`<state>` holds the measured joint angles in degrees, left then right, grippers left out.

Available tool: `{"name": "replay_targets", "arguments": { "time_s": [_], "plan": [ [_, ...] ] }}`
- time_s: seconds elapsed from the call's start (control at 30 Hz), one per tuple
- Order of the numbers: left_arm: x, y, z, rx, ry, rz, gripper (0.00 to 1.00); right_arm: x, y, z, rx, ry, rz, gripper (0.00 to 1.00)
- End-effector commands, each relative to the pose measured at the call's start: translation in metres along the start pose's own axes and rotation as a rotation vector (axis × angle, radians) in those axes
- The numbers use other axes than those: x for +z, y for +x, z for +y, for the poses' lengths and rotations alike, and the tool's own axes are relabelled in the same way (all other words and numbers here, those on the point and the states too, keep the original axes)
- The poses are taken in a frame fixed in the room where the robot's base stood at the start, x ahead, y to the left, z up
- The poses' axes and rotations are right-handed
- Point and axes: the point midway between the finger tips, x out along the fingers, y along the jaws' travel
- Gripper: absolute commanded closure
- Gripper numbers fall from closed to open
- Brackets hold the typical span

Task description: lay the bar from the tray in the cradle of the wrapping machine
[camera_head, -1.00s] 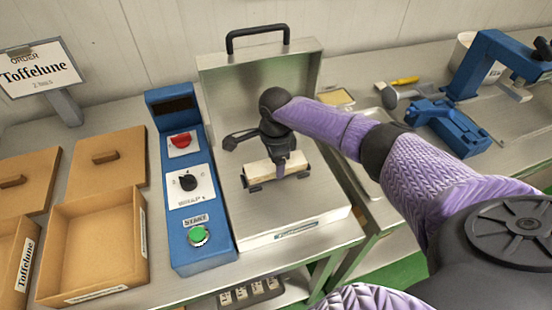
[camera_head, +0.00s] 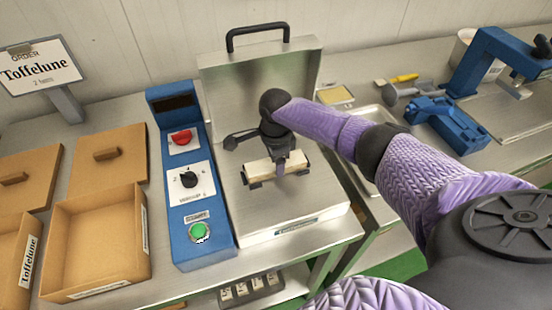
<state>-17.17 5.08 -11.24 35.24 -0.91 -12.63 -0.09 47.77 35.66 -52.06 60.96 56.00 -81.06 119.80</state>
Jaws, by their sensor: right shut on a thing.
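A pale cream bar (camera_head: 262,171) lies level over the cradle (camera_head: 252,184) of the steel wrapping machine (camera_head: 310,205), between its dark end brackets. My right gripper (camera_head: 280,163) points down from above and is shut on the middle of the bar. I cannot tell whether the bar rests fully in the cradle, as the gripper hides part of it. The steel tray (camera_head: 366,125) is at the right, partly hidden behind my right arm. My left gripper is not in view.
The machine's lid (camera_head: 262,85) stands open behind. A blue control panel (camera_head: 200,215) with a red knob, a black dial and a green button is on its left. Open brown boxes (camera_head: 95,240) stand further left. A blue press (camera_head: 480,75) stands at the back right.

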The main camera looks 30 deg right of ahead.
Motion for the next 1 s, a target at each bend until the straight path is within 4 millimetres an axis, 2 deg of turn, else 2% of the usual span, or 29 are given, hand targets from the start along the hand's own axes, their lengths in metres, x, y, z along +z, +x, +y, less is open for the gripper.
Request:
{"name": "replay_targets", "arguments": {
  "time_s": [0.43,0.47,0.6,0.63,1.0],
  "plan": [
    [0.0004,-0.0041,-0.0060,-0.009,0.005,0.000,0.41,0.0002,0.0036,-0.0005,-0.001,0.000,-0.001,1.00],
    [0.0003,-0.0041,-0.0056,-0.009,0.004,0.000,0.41,0.0002,0.0036,-0.0005,-0.001,0.000,-0.001,0.34],
    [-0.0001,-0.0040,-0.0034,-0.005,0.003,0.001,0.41,0.0002,0.0036,-0.0004,-0.001,0.000,0.000,0.04],
    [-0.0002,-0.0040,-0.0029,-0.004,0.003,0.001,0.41,0.0002,0.0036,-0.0004,-0.001,0.000,0.000,0.00],
    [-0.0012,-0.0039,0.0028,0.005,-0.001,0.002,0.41,0.0002,0.0038,-0.0002,0.000,0.000,0.000,0.00]
  ]
}}
